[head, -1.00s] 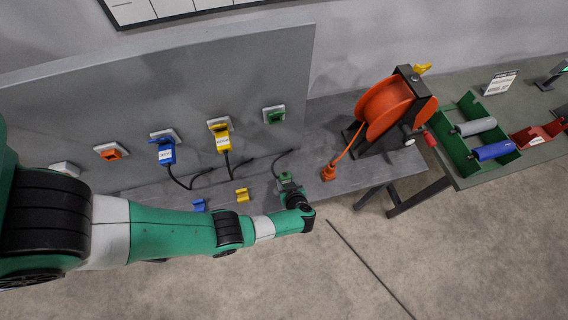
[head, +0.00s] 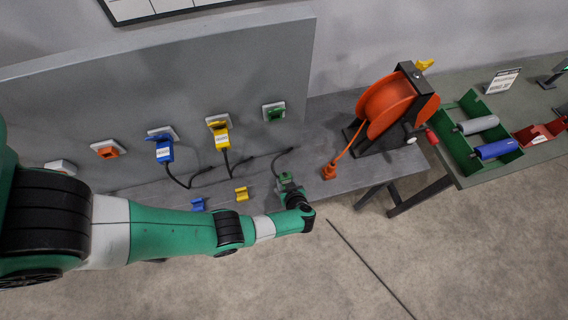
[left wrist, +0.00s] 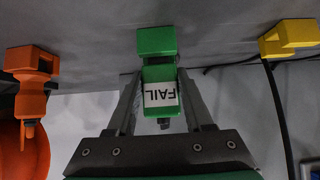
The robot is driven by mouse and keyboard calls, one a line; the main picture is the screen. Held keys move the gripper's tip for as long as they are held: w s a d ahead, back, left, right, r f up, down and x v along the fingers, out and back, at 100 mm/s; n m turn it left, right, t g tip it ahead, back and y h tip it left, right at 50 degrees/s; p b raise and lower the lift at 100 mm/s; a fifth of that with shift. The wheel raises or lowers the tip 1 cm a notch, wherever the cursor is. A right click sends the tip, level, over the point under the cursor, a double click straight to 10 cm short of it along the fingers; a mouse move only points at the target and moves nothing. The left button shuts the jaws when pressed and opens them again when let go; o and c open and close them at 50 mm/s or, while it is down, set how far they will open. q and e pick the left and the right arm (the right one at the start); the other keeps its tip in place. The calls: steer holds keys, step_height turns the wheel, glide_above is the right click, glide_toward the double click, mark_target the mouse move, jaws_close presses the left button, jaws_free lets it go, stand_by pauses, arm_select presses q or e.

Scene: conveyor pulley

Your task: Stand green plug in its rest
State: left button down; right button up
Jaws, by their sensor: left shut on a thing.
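My left gripper (head: 290,190) is low at the bench's front, shut on the green plug (left wrist: 160,88). The plug has a white FAIL label and sits between the two fingers in the left wrist view. A green block that looks like the green rest (left wrist: 157,41) adjoins the plug's far end there. I cannot tell whether the plug is seated in it or only lined up against it. In the head view the gripper hides most of the plug. The green socket (head: 274,112) on the panel is empty. My right gripper is not in view.
The empty yellow rest (head: 241,194) and blue rest (head: 197,204) are left of the gripper. The orange plug (head: 329,171) stands to its right, before the orange reel (head: 386,105). Blue (head: 164,150) and yellow (head: 219,136) plugs are in the panel's sockets.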

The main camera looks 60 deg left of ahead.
arm_select(q)
steer(key=shift+f+b, duration=0.3)
steer(key=shift+f, duration=0.05)
steer(key=shift+c, duration=1.1)
jaws_free()
step_height(320, 180, up, 9)
steer(key=p, duration=0.9)
steer(key=shift+p, duration=0.35)
